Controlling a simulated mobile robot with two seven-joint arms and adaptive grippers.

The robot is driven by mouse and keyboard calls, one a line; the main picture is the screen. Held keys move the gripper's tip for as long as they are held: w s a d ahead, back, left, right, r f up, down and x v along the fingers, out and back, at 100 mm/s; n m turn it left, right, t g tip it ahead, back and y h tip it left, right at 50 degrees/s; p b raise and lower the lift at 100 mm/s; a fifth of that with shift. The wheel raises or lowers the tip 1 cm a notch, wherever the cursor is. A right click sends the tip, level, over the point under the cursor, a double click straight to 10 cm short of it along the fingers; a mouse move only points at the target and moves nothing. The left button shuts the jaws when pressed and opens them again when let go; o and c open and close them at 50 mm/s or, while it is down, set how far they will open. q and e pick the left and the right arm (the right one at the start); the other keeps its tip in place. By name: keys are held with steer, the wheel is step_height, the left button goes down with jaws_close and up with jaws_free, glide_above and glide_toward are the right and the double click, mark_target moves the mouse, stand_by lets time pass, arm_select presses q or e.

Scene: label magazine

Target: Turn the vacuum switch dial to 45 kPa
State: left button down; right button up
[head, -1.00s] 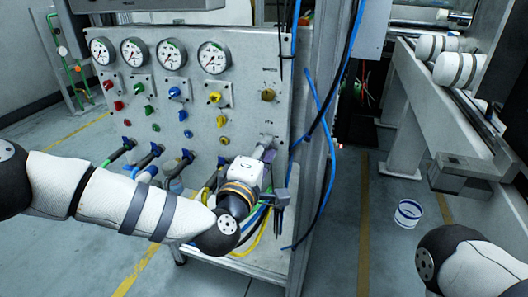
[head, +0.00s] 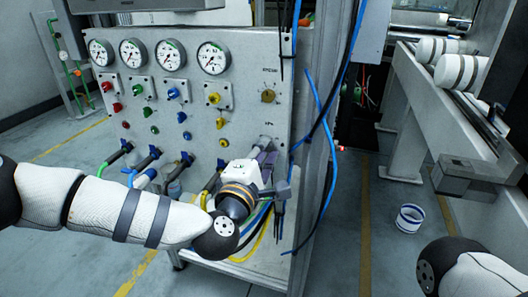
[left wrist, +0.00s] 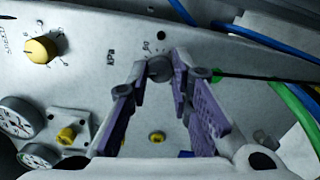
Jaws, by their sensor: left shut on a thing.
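The vacuum switch dial appears to be the small grey round knob (left wrist: 160,68) next to the "kPa" lettering in the left wrist view. My left gripper (left wrist: 161,76) has its two purple-padded fingers on either side of this knob, with the tips closed on it at the panel. In the head view the left gripper (head: 265,147) reaches the lower right of the panel and covers most of the knob. The dial's setting is hidden or too small to read. My right gripper is not in view.
A yellow-brass selector knob (head: 268,96) is above the gripper on the grey panel (head: 248,120). Gauges (head: 213,58), coloured valves and hose fittings are to its left. Blue cables (head: 322,110) hang at the right edge. A white roll (head: 409,217) stands on the floor.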

arm_select(q)
steer(key=c, duration=1.4)
jaws_free()
steer(key=v, duration=1.2)
